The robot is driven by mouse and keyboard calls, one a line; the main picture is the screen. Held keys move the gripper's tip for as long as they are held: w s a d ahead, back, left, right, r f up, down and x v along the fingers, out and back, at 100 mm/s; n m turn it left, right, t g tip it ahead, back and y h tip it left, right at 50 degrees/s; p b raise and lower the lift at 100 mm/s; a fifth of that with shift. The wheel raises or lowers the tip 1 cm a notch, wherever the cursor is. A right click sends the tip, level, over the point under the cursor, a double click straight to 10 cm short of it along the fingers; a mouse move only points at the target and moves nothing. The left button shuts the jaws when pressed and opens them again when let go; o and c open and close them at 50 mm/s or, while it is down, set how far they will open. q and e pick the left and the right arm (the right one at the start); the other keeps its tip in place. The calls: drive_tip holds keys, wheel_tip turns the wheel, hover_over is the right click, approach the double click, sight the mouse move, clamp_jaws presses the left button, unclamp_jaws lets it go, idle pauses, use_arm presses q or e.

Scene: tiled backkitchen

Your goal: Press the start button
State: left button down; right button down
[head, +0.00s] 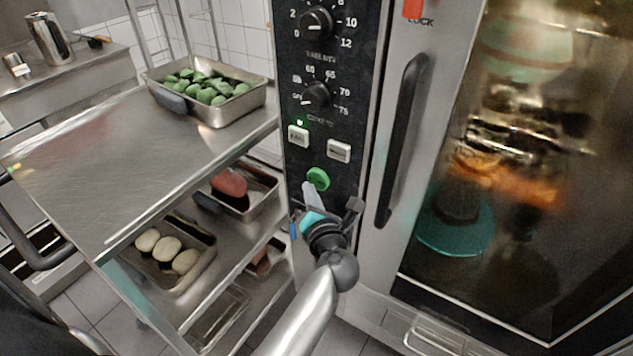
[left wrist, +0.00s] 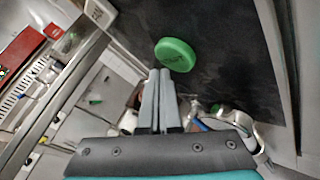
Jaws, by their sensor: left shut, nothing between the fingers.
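The green round start button (head: 318,179) is on the black control panel of the oven, below two white rectangular buttons. It also shows in the left wrist view (left wrist: 175,54), just beyond my fingertips. My left gripper (head: 309,188) is shut and empty, its fingertips just below the button in the head view. In the left wrist view the closed fingers (left wrist: 159,75) point toward the button's lower left edge. I cannot tell whether they touch it. My right gripper is not in view.
The oven door handle (head: 402,140) stands out right of the panel, beside the glass door (head: 500,200). Left is a steel rack (head: 110,150) with a tray of green items (head: 238,112) on top and more trays below. A green light (head: 299,122) glows on the panel.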

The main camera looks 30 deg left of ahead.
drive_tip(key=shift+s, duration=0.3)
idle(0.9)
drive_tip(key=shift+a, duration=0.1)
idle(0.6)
use_arm(q)
drive_tip(key=shift+w, duration=0.1)
drive_tip(key=shift+w, duration=0.3)
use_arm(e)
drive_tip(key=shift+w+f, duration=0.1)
use_arm(q)
drive_tip(key=shift+w+d, duration=0.1)
drive_tip(key=shift+w, duration=0.3)
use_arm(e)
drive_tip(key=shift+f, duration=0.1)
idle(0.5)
use_arm(q)
drive_tip(key=shift+s, duration=0.85)
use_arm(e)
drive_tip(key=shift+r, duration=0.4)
